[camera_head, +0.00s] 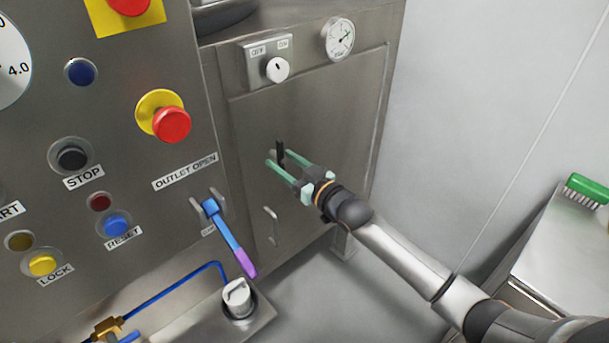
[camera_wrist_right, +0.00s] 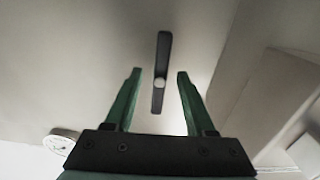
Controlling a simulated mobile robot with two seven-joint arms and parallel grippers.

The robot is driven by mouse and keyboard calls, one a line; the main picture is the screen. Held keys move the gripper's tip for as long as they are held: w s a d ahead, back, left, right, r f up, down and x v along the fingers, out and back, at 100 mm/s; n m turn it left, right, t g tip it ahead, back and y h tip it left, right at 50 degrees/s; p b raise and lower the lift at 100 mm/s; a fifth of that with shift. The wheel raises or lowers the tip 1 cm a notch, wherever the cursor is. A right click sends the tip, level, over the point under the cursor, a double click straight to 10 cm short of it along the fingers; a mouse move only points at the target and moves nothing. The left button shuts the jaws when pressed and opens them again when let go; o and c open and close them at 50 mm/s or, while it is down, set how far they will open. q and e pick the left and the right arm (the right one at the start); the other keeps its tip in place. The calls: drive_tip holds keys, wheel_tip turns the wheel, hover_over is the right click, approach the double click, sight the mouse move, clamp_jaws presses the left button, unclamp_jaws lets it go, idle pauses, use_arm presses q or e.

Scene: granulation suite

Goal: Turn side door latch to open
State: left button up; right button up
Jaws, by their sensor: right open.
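The side door (camera_head: 335,110) is a grey metal panel on the side of the machine, and it looks closed. Its latch (camera_head: 280,151) is a small black bar standing upright on the panel. In the right wrist view the latch (camera_wrist_right: 162,60) is a long dark bar with a pale round centre. My right gripper (camera_head: 276,158) has green fingers and is open at the latch. In the right wrist view the fingertips (camera_wrist_right: 160,74) lie either side of the bar's lower half. I cannot tell whether they touch it. My left gripper is not in view.
A white knob (camera_head: 277,69) and a gauge (camera_head: 339,38) sit above the door. A small handle (camera_head: 271,226) is below the latch. The control panel (camera_head: 120,185) with buttons and a blue-purple lever (camera_head: 231,240) stands left. A green brush (camera_head: 587,190) lies on a bench at right.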

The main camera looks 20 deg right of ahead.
drive_tip(key=v, duration=1.1)
drive_tip(key=shift+r, duration=0.1)
drive_tip(key=s+a+f+m+g+h+p, duration=0.1)
drive_tip(key=s+a+f+g+h+p, duration=0.1)
drive_tip(key=s+f, duration=0.8)
drive_tip(key=s+a+f+m+g+h+p, duration=0.1)
drive_tip(key=s+a+f+g+h+p, duration=0.1)
drive_tip(key=s+f, duration=0.7)
drive_tip(key=s+a+g+p, duration=0.1)
drive_tip(key=s+g+p, duration=0.1)
drive_tip(key=s+g, duration=0.1)
drive_tip(key=shift+s+a+f+g, duration=0.2)
drive_tip(key=shift+s+f+g, duration=0.2)
drive_tip(key=shift+s, duration=0.25)
